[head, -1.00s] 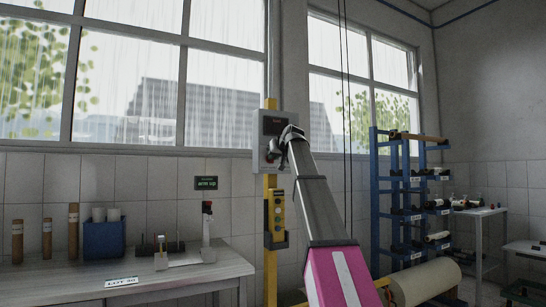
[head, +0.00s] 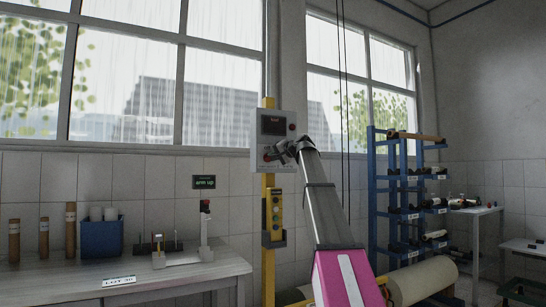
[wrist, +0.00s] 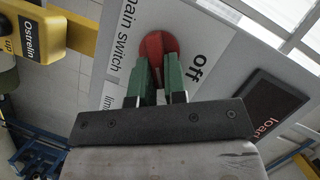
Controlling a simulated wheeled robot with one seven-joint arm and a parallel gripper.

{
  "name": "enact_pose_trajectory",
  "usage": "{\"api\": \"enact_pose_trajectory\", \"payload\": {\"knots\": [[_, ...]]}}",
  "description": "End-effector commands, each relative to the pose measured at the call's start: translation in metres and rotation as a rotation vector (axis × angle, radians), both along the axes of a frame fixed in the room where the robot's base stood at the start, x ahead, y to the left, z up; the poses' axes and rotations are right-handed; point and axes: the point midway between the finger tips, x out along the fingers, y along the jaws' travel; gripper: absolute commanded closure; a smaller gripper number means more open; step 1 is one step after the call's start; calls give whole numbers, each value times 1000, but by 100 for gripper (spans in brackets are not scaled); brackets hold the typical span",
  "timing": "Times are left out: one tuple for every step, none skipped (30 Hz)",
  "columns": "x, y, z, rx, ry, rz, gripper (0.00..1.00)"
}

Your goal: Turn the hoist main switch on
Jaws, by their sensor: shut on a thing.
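The hoist main switch is a round red knob (wrist: 155,43) on the face of a grey control box, seen in the wrist view. Lettering reading "main switch" is left of it and "Off" right of it. My gripper (wrist: 157,63) has its two green fingers shut on the knob, one on each side. The fingers hide part of the knob, so its exact pointing is hard to tell. In the head view the grey box (head: 284,127) hangs on a yellow post, and my gripper is at its lower part.
A dark display with red lettering (head: 273,125) is on the box. A yellow button pendant (head: 274,213) hangs below. A bench (head: 180,283) stands at left, a blue roll rack (head: 380,190) at right. A sign (head: 204,182) on the wall reads "arm up".

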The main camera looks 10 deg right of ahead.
Motion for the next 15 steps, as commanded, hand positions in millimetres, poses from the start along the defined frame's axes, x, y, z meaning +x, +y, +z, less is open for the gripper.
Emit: {"api": "enact_pose_trajectory", "payload": {"knots": [[0,-1,-2,41,14,0,100],[0,-1,-2,69,23,0,100],[0,-1,-3,104,35,0,100],[0,-1,-3,130,43,1,100],[0,-2,-4,156,53,0,100],[0,-2,-4,191,63,-1,100],[0,-2,-5,216,71,-1,100],[0,-2,-5,241,80,-1,100],[0,-3,-6,271,89,-1,100],[0,-3,-7,295,97,0,100],[0,-3,-7,317,104,0,100],[0,-3,-8,344,113,-1,100],[0,-3,-8,365,120,-1,100],[0,-3,-8,384,126,-1,100],[0,-3,-8,407,133,-1,100]]}}
